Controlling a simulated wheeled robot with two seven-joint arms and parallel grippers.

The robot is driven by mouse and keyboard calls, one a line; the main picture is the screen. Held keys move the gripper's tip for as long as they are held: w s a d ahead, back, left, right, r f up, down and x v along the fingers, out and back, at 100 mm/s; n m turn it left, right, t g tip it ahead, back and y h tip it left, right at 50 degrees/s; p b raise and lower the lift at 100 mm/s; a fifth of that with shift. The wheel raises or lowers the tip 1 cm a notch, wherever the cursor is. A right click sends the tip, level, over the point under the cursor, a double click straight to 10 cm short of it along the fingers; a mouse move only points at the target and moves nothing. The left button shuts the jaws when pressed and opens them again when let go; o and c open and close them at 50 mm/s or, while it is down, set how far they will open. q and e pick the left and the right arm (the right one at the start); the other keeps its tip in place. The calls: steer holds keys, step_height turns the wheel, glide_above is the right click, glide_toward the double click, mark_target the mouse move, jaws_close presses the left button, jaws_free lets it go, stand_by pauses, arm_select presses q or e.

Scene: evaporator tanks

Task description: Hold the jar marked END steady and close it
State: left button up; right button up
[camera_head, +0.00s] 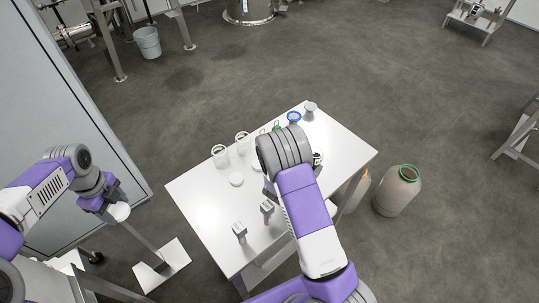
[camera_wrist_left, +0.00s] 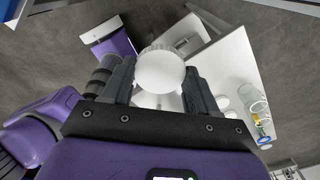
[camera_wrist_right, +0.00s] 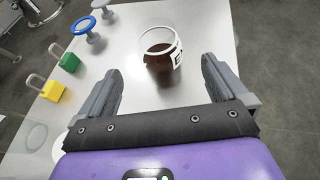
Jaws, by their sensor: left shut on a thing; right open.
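My left gripper (camera_head: 104,203) is shut on a round white lid (camera_wrist_left: 160,71), held off to the left, apart from the table. The lid also shows in the head view (camera_head: 120,212). A clear jar with dark contents (camera_wrist_right: 160,50) stands upright and open on the white table; its white label has a dark mark that I cannot read. In the head view the jar (camera_head: 318,158) is partly hidden by my right arm. My right gripper (camera_wrist_right: 162,82) is open and empty, its fingers pointing at the jar from either side, not touching it.
Green (camera_wrist_right: 68,60) and yellow (camera_wrist_right: 52,91) padlocks, a blue-rimmed piece (camera_head: 293,117) and a grey piece (camera_head: 310,108) stand farther back. Two metal blocks (camera_head: 267,207) are in front. A green-rimmed container (camera_head: 398,190) stands right.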

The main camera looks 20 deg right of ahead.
steer(key=shift+x, duration=1.75)
arm_select(q)
steer(key=shift+r, duration=0.2)
arm_select(e)
steer(key=x, duration=0.5)
steer(key=shift+w+f, duration=0.1)
steer(key=c, duration=1.8)
arm_select(q)
steer(key=shift+r+p, duration=0.25)
steer(key=shift+p, duration=0.2)
arm_select(e)
step_height(320, 180, up, 10)
